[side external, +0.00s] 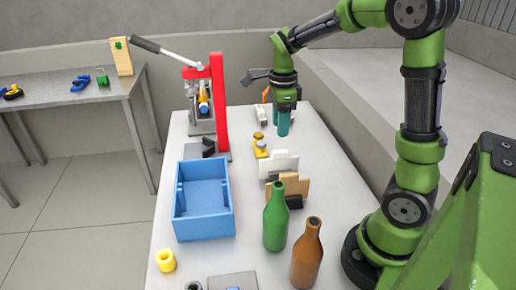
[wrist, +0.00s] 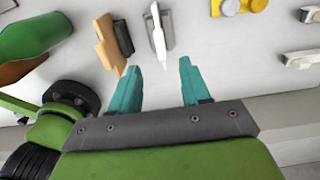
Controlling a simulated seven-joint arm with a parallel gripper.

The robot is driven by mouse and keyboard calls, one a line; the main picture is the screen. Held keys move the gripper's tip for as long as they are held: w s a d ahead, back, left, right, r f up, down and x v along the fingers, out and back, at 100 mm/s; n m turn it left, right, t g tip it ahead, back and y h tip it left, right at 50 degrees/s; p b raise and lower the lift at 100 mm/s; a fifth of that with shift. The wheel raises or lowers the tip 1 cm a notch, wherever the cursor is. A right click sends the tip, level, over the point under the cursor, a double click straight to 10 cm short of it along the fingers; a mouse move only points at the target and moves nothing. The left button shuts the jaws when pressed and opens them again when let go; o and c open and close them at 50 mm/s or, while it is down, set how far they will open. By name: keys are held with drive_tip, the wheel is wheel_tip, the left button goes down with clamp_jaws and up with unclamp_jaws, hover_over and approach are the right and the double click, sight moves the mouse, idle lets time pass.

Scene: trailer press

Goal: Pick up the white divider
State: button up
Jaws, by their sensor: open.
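The white divider (side external: 280,163) stands upright on the table near its middle, behind a tan divider. In the wrist view the white divider (wrist: 158,32) shows edge-on from above, upright in a grey holder (wrist: 167,30). My gripper (side external: 284,122) is above the far right part of the table, farther back than the white divider. In the wrist view my gripper (wrist: 158,76) has its two teal fingers apart with nothing between them. The white divider lies just beyond the fingertips in that view, apart from them.
The tan divider (side external: 292,187) stands close in front of the white one. A green bottle (side external: 275,220) and a brown bottle (side external: 307,255) stand nearer. A blue bin (side external: 204,225) is left, a red press (side external: 218,105) behind it. A yellow part (side external: 260,148) lies behind the dividers.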

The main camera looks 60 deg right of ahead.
sight(280, 158)
wheel_tip(280, 158, down, 13)
drive_tip(key=shift+s+d+r, duration=0.1)
drive_tip(key=shift+r, duration=0.05)
idle(0.4)
drive_tip(key=shift+c, duration=0.3)
clamp_jaws()
